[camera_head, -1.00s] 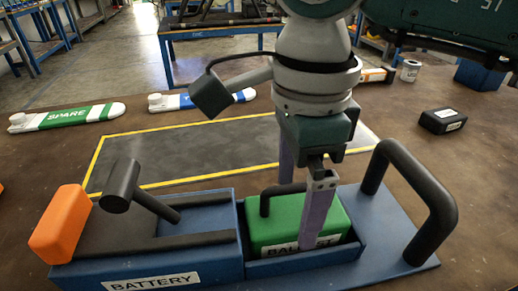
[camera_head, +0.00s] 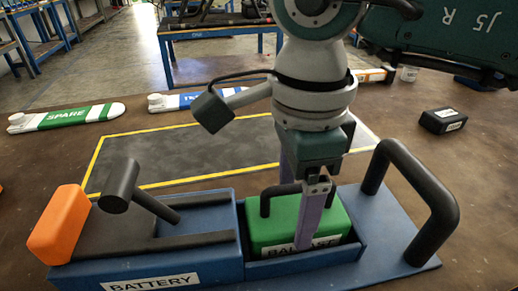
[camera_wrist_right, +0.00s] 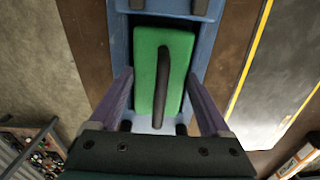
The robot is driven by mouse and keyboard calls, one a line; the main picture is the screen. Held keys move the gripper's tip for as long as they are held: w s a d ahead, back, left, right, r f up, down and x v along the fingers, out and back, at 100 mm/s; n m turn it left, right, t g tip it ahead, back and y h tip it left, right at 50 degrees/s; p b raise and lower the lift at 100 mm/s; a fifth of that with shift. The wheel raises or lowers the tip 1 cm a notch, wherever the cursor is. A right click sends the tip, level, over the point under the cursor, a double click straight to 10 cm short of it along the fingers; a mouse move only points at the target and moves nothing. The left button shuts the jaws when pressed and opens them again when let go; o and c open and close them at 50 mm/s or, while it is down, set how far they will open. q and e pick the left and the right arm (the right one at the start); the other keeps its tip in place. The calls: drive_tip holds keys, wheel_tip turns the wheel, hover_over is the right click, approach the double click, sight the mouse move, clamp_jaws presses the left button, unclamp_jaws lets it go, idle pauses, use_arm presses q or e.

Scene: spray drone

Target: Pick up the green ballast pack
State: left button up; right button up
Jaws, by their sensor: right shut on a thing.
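The green ballast pack (camera_head: 272,222) sits in the right-hand bay of the blue tray (camera_head: 365,245), in the head view. It has a black bar handle (camera_wrist_right: 162,85) on top and a white label partly covered by a finger. My right gripper (camera_head: 298,212) comes down over it from above, with purple fingers on the near and far sides. It is shut on the pack. In the right wrist view the fingers (camera_wrist_right: 160,80) flank the pack left and right. The far finger's tip is hidden behind the pack in the head view. My left gripper is not in view.
A blue battery bay (camera_head: 215,262) with an orange block (camera_head: 58,224) and black T-handle (camera_head: 121,186) is on the left. A tall black handle (camera_head: 433,200) stands at the right. Behind are a yellow-bordered mat (camera_head: 185,155), a SPARE pod (camera_head: 66,117) and a black box (camera_head: 443,120).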

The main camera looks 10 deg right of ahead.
clamp_jaws()
drive_tip(key=shift+r, duration=0.15)
